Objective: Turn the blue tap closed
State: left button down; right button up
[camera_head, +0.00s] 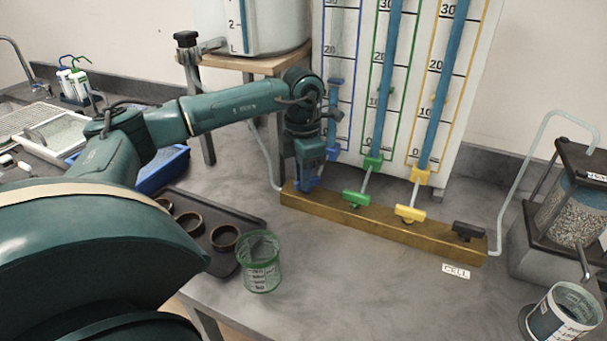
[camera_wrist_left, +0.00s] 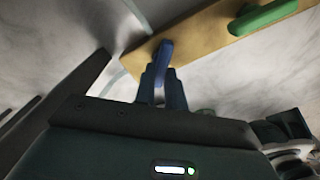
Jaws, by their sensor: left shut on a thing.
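The blue tap (camera_wrist_left: 165,50) sits at the left end of a brass-coloured manifold block (camera_head: 385,228). In the head view it shows only partly, low under my left gripper (camera_head: 310,181). In the left wrist view my left gripper (camera_wrist_left: 163,82) is shut on the blue tap's handle, which stands between the two fingertips and points roughly along them. The block also shows in the left wrist view (camera_wrist_left: 200,38). My right gripper is not in view.
On the same block are a green tap (camera_head: 357,199), a yellow tap (camera_head: 410,213) and a black tap (camera_head: 468,230). A gauge board (camera_head: 475,60) with tubes rises behind. A green-rimmed cup (camera_head: 261,265) stands in front on the bench. A stand with a gravel-filled vessel (camera_head: 572,215) is at right.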

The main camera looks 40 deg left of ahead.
pick_arm(q)
jog(key=m, duration=0.4)
jog(key=shift+w+a+m, duration=0.15)
jog(key=shift+m, duration=0.15)
jog(key=m, duration=0.4)
jog(key=shift+w+a+r+m, duration=0.1)
jog(key=shift+w+m, duration=0.1)
jog(key=shift+m, duration=0.1)
jog(key=c, duration=1.5)
grip_release()
jog(key=shift+o, duration=0.2)
notch_tip(320, 180, up, 13)
jog(key=p, duration=0.1)
jog(key=shift+s, duration=0.15)
